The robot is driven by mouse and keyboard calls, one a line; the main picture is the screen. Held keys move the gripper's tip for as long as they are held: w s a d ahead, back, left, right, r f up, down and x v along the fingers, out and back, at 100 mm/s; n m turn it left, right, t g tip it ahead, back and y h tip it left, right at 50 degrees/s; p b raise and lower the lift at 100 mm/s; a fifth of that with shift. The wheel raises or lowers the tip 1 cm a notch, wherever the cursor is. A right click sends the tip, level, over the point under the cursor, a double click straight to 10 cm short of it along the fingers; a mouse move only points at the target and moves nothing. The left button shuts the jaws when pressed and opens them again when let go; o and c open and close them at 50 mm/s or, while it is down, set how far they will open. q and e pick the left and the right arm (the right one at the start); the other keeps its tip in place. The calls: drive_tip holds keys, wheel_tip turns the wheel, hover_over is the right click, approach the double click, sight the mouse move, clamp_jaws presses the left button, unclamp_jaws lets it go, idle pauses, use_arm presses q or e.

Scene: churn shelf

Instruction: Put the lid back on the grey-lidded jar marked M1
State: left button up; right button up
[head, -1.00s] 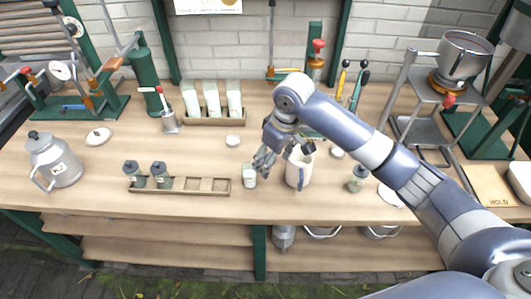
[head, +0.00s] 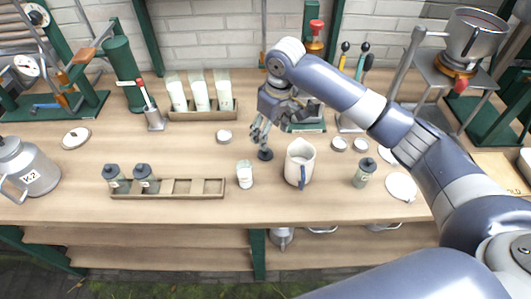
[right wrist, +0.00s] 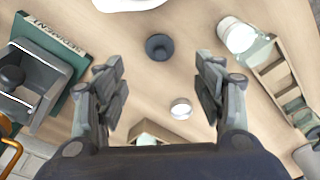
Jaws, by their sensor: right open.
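A dark grey lid (head: 265,154) lies on the table, just behind a lidless, white-topped jar (head: 245,174) whose label I cannot read. In the right wrist view the lid (right wrist: 159,46) shows beyond the fingertips, with the jar (right wrist: 237,38) to its right. My right gripper (head: 262,133) is open and empty, over the table just behind the lid; it does not touch the lid or jar. Grey-lidded jars stand in the wooden rack (head: 190,195) at left, and another jar (head: 364,173) stands at right. My left gripper is not in view.
A cream pitcher (head: 299,163) stands close to the right of the lid and jar. A small white disc (head: 224,137) lies behind left. A green press stand (head: 304,126) is behind the gripper. The table between rack and back tray (head: 203,114) is mostly clear.

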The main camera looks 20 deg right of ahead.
sight(266, 150)
drive_tip(key=f, duration=0.3)
drive_tip(key=shift+w+a+f, duration=0.15)
drive_tip(key=shift+w+f, duration=0.05)
drive_tip(key=shift+f, duration=0.15)
drive_tip(key=shift+w+f, duration=0.1)
drive_tip(key=shift+f, duration=0.1)
drive_tip(key=shift+w+a+f+p, duration=0.1)
drive_tip(key=shift+w+f+p, duration=0.2)
drive_tip(key=shift+f, duration=1)
drive_tip(key=shift+w+a+f+p, duration=0.1)
drive_tip(key=shift+f+p, duration=0.3)
drive_tip(key=shift+f, duration=0.85)
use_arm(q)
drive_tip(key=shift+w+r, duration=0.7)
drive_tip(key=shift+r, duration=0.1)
use_arm(e)
drive_tip(key=shift+s, duration=0.1)
drive_tip(key=shift+c, duration=0.3)
drive_tip(key=c, duration=0.8)
